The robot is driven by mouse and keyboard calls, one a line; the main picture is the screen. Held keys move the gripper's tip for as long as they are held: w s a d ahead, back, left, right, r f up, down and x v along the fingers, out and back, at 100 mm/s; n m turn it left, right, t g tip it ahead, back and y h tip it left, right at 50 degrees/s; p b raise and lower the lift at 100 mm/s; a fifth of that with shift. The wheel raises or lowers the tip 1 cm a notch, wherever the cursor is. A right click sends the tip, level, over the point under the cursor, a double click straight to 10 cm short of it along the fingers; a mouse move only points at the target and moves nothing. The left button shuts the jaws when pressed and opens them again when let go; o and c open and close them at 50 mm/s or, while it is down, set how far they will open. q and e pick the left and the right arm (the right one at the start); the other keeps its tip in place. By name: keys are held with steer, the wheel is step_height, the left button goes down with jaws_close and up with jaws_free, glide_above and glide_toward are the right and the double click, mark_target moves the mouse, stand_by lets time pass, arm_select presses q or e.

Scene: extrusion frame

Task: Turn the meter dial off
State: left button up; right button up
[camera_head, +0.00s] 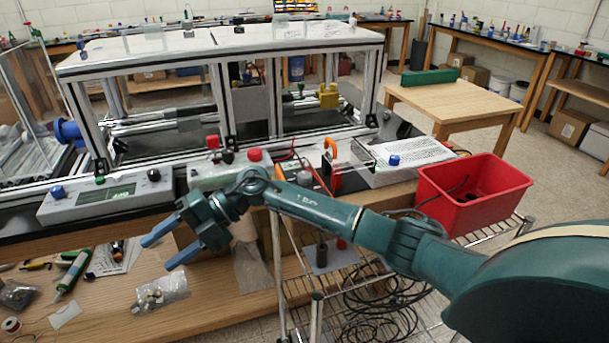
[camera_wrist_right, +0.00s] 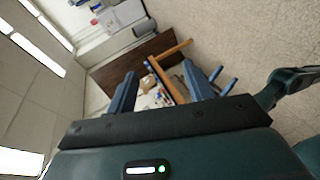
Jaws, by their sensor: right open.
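The meter (camera_head: 112,197) is a grey box with a small lit display on the bench, at the left in the head view. It has a blue knob (camera_head: 57,192) at its left end, a small green knob (camera_head: 99,180) by its back edge and a black knob (camera_head: 153,174) near its right end. I cannot tell which knob is the dial or how it is set. My right gripper (camera_head: 155,254) is open and empty, apart from the meter, in front of and below it in the picture. It also shows open in the right wrist view (camera_wrist_right: 158,68). My left gripper does not show.
A framed enclosure (camera_head: 225,45) stands behind the meter. Right of the meter is a panel with a red button (camera_head: 255,155). A red bin (camera_head: 470,190) stands further right. A clear bag (camera_head: 160,292) and a green tube (camera_head: 74,270) lie on the wooden bench below.

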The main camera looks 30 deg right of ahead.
steer(key=w+d+r+n+h+b, duration=0.1)
steer(key=w+d+h, duration=0.15)
steer(key=d, duration=0.25)
steer(key=w+d+r+h, duration=0.1)
steer(key=w+d+h, duration=0.1)
steer(key=d+h, duration=0.15)
step_height(320, 180, up, 12)
steer(key=r+m+h+b, duration=0.15)
steer(key=m+h, duration=0.25)
steer(key=h, duration=0.4)
glide_above(305, 174)
steer(key=f, duration=0.1)
step_height(305, 174, down, 13)
steer(key=shift+r+p, duration=0.15)
steer(key=shift+p, duration=0.3)
steer(key=shift+c, duration=0.4)
steer(key=c, duration=0.9)
